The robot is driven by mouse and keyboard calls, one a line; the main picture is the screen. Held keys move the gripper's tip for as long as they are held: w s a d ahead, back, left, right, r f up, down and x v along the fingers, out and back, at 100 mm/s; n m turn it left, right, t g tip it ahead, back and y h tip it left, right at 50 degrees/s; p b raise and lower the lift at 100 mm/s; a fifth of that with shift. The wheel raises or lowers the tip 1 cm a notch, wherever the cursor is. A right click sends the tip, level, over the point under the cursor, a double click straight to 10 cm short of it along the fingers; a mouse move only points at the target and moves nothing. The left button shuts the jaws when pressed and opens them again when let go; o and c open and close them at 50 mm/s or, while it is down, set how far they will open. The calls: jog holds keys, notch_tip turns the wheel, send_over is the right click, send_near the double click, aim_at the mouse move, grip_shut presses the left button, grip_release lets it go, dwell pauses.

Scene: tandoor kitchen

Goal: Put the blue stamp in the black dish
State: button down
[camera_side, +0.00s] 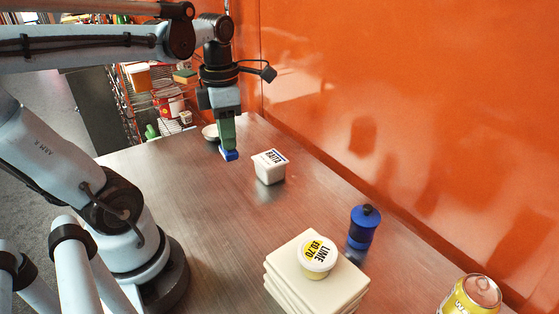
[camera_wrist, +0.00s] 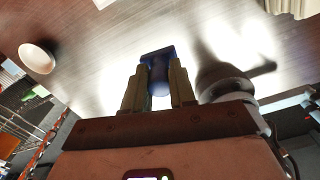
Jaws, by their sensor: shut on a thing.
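My gripper (camera_side: 228,146) points down, shut on the blue stamp (camera_side: 229,155), low over the far part of the metal table. I cannot tell whether the stamp touches the table. In the wrist view the stamp (camera_wrist: 158,60) sits between the two fingertips (camera_wrist: 159,88), its rounded part between the fingers and its flat blue end outward. A small round dish (camera_side: 210,132) stands behind and left of the gripper; it looks white in the wrist view (camera_wrist: 37,58). I see no black dish in either view.
A white raita tub (camera_side: 270,168) stands close right of my gripper. Nearer are a blue dark-topped container (camera_side: 363,227), stacked pale slabs (camera_side: 290,287) bearing a lime tub (camera_side: 318,257), and a yellow can (camera_side: 470,297). An orange wall (camera_side: 400,110) borders the right. The table's middle (camera_side: 215,220) is clear.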

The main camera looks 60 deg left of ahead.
jog(key=w+a+r, duration=0.1)
jog(key=w+a, duration=0.6)
jog(key=a, duration=0.1)
jog(key=n, duration=0.1)
send_near(216, 135)
jog(key=shift+s+d, duration=0.2)
jog(key=shift+d, duration=0.2)
jog(key=shift+f, duration=2)
jog(key=shift+f, duration=0.2)
jog(key=c, duration=0.9)
grip_release()
jog(key=shift+r, duration=0.15)
